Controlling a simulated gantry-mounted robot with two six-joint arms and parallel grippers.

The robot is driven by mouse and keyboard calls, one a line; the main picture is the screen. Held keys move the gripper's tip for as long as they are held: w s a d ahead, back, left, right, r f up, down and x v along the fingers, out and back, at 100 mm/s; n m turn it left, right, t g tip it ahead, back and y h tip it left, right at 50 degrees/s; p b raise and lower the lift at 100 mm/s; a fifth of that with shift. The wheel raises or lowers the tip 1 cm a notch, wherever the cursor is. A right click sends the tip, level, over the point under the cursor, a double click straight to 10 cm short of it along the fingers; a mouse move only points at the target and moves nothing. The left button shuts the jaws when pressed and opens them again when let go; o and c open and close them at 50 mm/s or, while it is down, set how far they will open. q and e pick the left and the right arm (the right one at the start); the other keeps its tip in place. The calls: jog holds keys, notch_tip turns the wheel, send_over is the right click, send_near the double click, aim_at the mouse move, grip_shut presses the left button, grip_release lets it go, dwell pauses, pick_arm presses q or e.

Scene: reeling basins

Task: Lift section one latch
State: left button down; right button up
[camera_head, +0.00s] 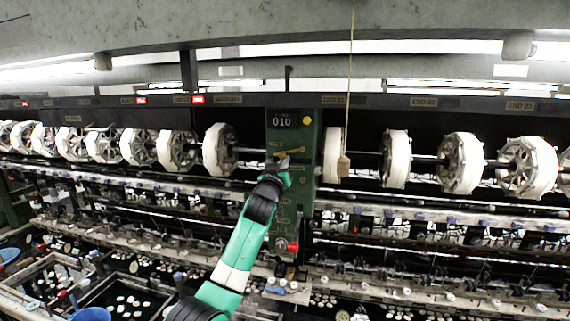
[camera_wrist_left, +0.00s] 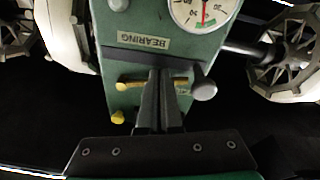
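The green upright panel (camera_head: 293,200) marked 010 stands mid-view between the rows of reels. A thin brass-coloured latch bar (camera_head: 288,153) crosses its face, and I take it to be the section one latch. The wrist view, which is upside down, shows the bar (camera_wrist_left: 136,85) with a grey knob (camera_wrist_left: 204,88) near one end. My left gripper (camera_head: 278,163) is at the bar. Its dark fingers (camera_wrist_left: 160,74) lie close together, with no clear gap, and cover the middle of the bar. Contact is hard to tell. My right gripper is out of view.
White reels (camera_head: 219,150) flank the panel on both sides. A wooden handle (camera_head: 344,165) hangs on a cord just right of it. A red knob (camera_head: 293,247) sits low on the panel. The wrist view shows a gauge (camera_wrist_left: 205,12) and a yellow knob (camera_wrist_left: 117,117).

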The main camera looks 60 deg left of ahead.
pick_arm(q)
jog(key=shift+r, duration=0.35)
jog(key=shift+r+p, duration=0.75)
jog(key=shift+r, duration=0.2)
jog(key=shift+w+d+r+p, duration=0.2)
jog(key=shift+d+r+p, duration=0.1)
jog(key=shift+r, duration=0.2)
jog(key=shift+s+a+f+b, duration=0.15)
jog(key=shift+f+b, duration=0.05)
jog(key=shift+f, duration=0.15)
jog(key=shift+s+a+f+b, duration=0.1)
jog(key=shift+a+f+b, duration=0.1)
jog(key=shift+f, duration=0.15)
jog(key=shift+d, duration=0.1)
